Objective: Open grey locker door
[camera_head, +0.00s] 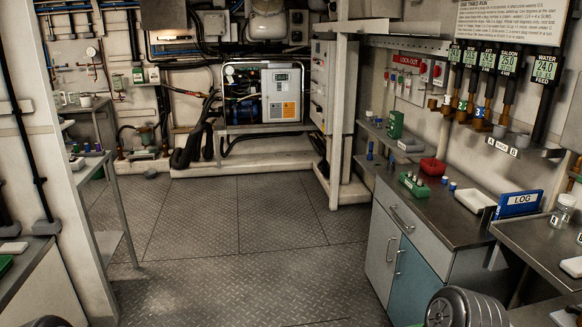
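A low cabinet with a metal worktop stands at the right. Its pale grey door (379,252) is shut and has an upright bar handle (397,257) near its right edge. A blue door (415,284) beside it is also shut. A drawer with a bar handle (401,218) is closed above them. A tall light-grey cabinet (321,85) at the back also looks shut; I cannot tell for sure which one is the locker. Neither gripper is in view. Only a dark rounded part of my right arm (465,309) shows at the bottom right.
The patterned metal floor (235,245) is clear in the middle. A metal shelf rack (115,220) stands at the left. A chiller unit (281,92) is at the back.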

